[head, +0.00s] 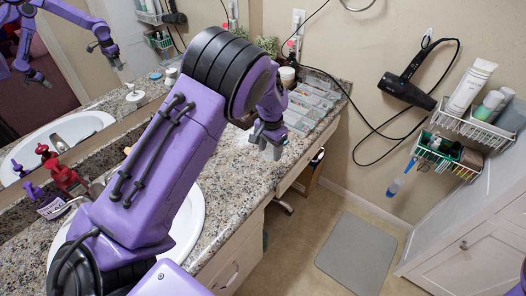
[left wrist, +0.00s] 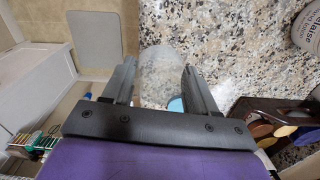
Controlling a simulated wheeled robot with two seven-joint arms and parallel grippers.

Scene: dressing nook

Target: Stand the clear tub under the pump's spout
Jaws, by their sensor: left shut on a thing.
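My left gripper (head: 268,148) is over the granite counter near its front edge, and it also shows in the left wrist view (left wrist: 160,88). There it is shut on the clear tub (left wrist: 160,62), a pale see-through shape between the two fingers. In the head view I cannot make out the tub clearly. Which one the task means, I cannot tell. My right gripper is not in view.
The white sink (head: 187,222) is partly hidden by my left arm. A clear compartment organizer (head: 308,108) stands at the counter's far end. A hair dryer (head: 405,85) and wire baskets (head: 470,122) hang on the wall. A grey mat (head: 356,252) lies on the floor.

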